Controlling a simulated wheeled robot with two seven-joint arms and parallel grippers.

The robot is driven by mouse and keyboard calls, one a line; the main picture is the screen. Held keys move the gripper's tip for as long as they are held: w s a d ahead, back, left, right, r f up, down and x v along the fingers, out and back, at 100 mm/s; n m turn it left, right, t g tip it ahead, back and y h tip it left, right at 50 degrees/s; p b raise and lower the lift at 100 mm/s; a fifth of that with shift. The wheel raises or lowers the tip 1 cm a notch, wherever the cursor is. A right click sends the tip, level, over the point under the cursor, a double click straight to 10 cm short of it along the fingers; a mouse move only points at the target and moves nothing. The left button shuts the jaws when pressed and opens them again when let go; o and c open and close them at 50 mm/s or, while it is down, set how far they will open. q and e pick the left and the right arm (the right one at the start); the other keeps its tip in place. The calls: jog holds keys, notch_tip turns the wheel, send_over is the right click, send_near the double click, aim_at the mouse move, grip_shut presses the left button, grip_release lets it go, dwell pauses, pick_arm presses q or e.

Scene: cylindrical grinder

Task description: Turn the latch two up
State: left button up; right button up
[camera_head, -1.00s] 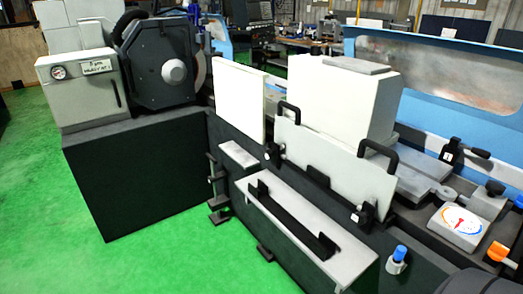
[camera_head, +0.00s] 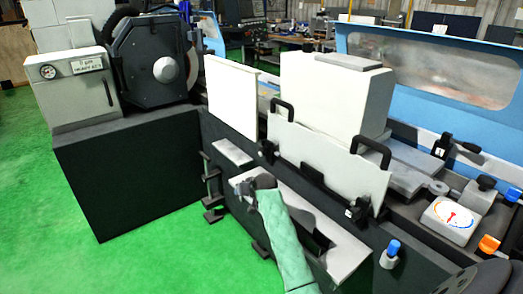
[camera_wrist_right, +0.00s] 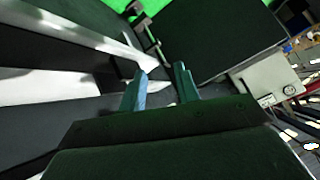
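Two small black latches sit at the lower corners of the light guard panel (camera_head: 320,165), a left one (camera_head: 267,152) and a right one (camera_head: 357,211). The right one carries a small white tag; I cannot read a number on it, so I cannot tell which is latch two. My right gripper (camera_head: 240,187) is in front of the machine, over the front ledge, below the left latch and apart from it. In the right wrist view its two teal fingers (camera_wrist_right: 161,84) are spread with nothing between them. My left gripper is not in view.
The front ledge (camera_head: 345,262) with a black rail juts out below the panel. A blue-topped knob (camera_head: 391,253) and an orange-topped knob (camera_head: 487,247) stand at the right, near a dial gauge (camera_head: 450,218). Green floor (camera_head: 150,255) is clear at the left.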

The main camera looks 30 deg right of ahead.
jog(key=w+d+r+m+t+y, duration=0.1)
jog(key=w+d+r+m+t, duration=0.2)
jog(key=w+d+r+m, duration=0.5)
jog(key=m+t, duration=0.4)
jog(key=m, duration=1.1)
send_near(264, 151)
jog(key=w+a+f, duration=0.2)
jog(key=w, duration=0.2)
jog(key=m, duration=0.2)
jog(key=d+m+t, duration=0.1)
jog(key=m, duration=0.1)
jog(key=r+m, duration=0.1)
jog(key=m, duration=0.1)
jog(key=shift+w+d, duration=0.1)
jog(key=shift+d, duration=0.05)
jog(key=shift+w+d+m+h, duration=0.15)
jog(key=shift+m+h, duration=0.15)
jog(key=shift+m, duration=0.9)
